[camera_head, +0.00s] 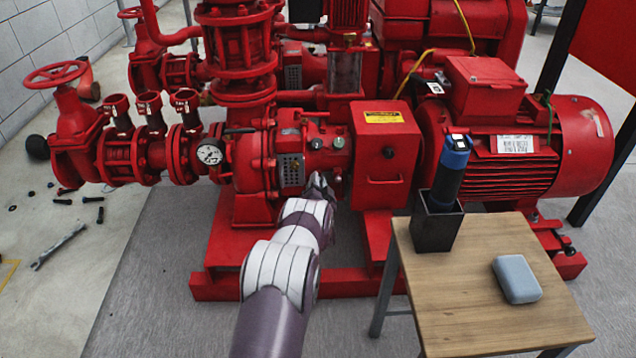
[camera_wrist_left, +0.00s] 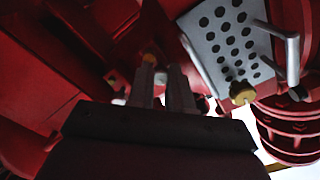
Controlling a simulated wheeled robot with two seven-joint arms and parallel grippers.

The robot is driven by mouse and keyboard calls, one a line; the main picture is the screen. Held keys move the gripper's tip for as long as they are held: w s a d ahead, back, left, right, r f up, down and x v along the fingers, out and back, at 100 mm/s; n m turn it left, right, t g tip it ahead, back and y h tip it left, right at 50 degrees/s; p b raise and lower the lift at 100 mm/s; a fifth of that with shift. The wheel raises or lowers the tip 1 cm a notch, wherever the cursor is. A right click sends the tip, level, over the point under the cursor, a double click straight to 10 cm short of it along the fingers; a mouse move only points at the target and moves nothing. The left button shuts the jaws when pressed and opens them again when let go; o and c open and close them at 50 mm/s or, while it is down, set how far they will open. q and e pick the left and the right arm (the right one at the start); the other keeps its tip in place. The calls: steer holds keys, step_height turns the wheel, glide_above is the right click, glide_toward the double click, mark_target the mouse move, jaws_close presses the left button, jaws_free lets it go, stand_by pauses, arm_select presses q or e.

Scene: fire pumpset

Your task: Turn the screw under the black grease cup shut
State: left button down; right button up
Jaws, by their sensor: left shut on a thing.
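Another brass screw (camera_wrist_left: 243,92) hangs to the right, apart from the fingers. My right gripper is out of view.
A perforated metal plate (camera_wrist_left: 228,40) and a bent rod (camera_wrist_left: 285,48) are close to the fingers. A red box (camera_head: 385,165) stands right of the gripper. A wooden table (camera_head: 450,285) holds a blue torch (camera_head: 452,170) in a black holder and a grey case (camera_head: 516,279).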

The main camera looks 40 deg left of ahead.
arm_select(q)
steer(key=shift+f, duration=0.1)
steer(key=c, duration=1)
jaws_free()
steer(key=shift+c, duration=0.2)
steer(key=w+d+r+p, duration=0.1)
steer(key=d+r+p, duration=0.8)
steer(key=d+r, duration=0.2)
steer(key=shift+w+d, duration=0.3)
steer(key=shift+w, duration=0.1)
